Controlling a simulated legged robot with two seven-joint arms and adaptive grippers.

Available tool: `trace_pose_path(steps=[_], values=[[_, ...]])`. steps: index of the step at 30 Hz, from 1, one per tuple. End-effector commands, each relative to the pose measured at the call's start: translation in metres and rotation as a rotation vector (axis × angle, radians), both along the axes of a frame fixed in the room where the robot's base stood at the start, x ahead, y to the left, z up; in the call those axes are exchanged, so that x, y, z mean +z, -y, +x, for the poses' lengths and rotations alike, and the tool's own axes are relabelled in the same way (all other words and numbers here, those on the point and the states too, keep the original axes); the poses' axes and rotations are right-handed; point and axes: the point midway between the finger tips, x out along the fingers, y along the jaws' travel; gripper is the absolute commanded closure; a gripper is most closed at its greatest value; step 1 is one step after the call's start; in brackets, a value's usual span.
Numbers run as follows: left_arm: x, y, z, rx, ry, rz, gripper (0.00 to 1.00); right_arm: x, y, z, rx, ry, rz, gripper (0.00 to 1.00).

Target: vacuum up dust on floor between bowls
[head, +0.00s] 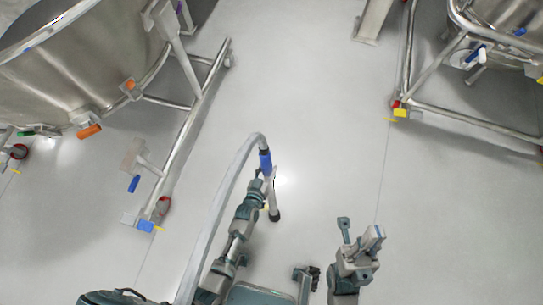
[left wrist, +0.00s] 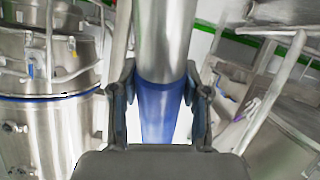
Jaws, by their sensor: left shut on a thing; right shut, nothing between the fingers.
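My left gripper (head: 264,175) is shut on the vacuum wand. Its blue grip (head: 265,160) shows above the fingers, and the dark nozzle (head: 274,216) points down near the floor; contact is unclear. A grey hose (head: 222,188) arches from the wand's top toward my body. In the left wrist view, the fingers (left wrist: 160,100) flank the blue grip (left wrist: 162,118) below a grey tube (left wrist: 164,40). My right gripper (head: 372,238) is shut and empty, to the right of the wand. The left bowl (head: 75,75) and right bowl (head: 500,15) stand apart. I cannot make out dust on the floor (head: 310,120).
The left bowl's steel frame (head: 190,130) and castor (head: 164,207) border the open floor. The right bowl's frame (head: 470,118) has a yellow-marked castor (head: 400,112). A steel leg (head: 372,20) stands at the top. Between the frames the floor is clear.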

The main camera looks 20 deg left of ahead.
Motion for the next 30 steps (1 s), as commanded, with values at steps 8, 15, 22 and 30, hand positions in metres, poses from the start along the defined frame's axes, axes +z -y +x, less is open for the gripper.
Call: trace_pose_path(steps=[8,15,22,30], values=[[0.002,-0.025,0.002,-0.001,0.003,0.001,0.89,0.007,0.0,-0.001,0.0,0.01,0.0,1.0],[0.002,-0.045,0.002,-0.001,0.003,0.001,0.89,0.01,0.0,-0.002,0.0,0.014,0.0,1.0],[0.002,-0.065,0.003,0.001,0.003,0.0,0.89,0.012,0.0,-0.003,0.0,0.017,0.0,1.0],[0.001,-0.079,0.003,0.0,0.003,-0.001,0.89,0.013,0.0,-0.003,0.0,0.018,0.0,1.0]])
